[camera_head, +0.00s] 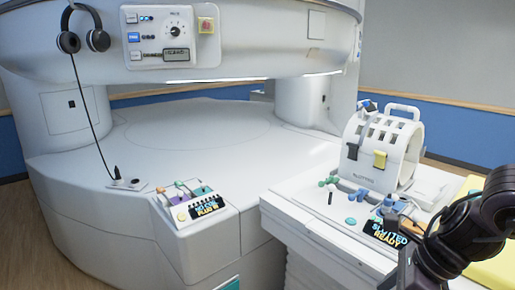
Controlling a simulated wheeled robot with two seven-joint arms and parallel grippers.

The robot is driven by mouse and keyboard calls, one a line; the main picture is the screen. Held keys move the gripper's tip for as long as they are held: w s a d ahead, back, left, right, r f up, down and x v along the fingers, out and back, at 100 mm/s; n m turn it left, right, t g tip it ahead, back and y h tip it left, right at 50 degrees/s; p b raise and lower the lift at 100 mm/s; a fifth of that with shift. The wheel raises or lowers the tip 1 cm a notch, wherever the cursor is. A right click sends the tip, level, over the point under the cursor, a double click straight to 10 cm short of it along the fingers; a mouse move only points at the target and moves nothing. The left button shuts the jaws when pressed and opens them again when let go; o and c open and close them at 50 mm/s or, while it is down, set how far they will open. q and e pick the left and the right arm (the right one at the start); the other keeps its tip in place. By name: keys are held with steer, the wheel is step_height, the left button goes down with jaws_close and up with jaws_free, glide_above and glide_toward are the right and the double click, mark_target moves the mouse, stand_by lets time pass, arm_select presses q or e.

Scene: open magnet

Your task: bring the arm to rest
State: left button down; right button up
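My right arm comes in from the lower right edge as black, rounded links. My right gripper (408,268) is at the bottom of the picture, beside the front right part of the patient table. Its fingers are not clearly visible, so I cannot tell whether it is open or shut or holds anything. My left arm and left gripper are not in view.
A white open magnet (185,145) fills the left and middle. Headphones (84,38) hang from its upper part. A white coil (385,145) stands on the table (290,203) among small coloured plugs. A control box (190,210) sits left of it. A yellow pad (494,272) lies right.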

steer(key=w+a+f+m+t+y, duration=0.1)
steer(key=w+a+f+m+y, duration=0.1)
steer(key=w+a+f+m, duration=0.3)
steer(key=w+a+f+m+t+y, duration=0.1)
steer(key=w+a+f+m+y, duration=0.2)
steer(key=w, duration=0.4)
steer(key=w+a+f+m+t+y, duration=0.1)
steer(key=w+a+f+m, duration=0.2)
steer(key=w+f+m, duration=0.3)
steer(key=d+f+m+t+h, duration=0.35)
steer(key=f+m, duration=1.05)
steer(key=f, duration=0.8)
steer(key=s+d+f+m+g+h, duration=0.1)
steer(key=s+d+f+m+h, duration=0.15)
steer(key=s+f+m, duration=0.6)
steer(key=s+d+f+m+g+h, duration=0.2)
steer(key=s+d+f+m, duration=0.15)
steer(key=s+f, duration=1)
steer(key=s+d+f+m+g+h, duration=0.1)
steer(key=s+f, duration=0.4)
steer(key=s, duration=0.9)
steer(key=s+f+m+g+h, duration=0.1)
steer(key=s+f+m+g, duration=0.2)
steer(key=s, duration=1.1)
step_height(320, 180, down, 2)
steer(key=shift+d+f+m+g, duration=0.25)
steer(key=shift+d+m+g, duration=0.15)
steer(key=shift+m, duration=0.5)
steer(key=shift+s, duration=0.1)
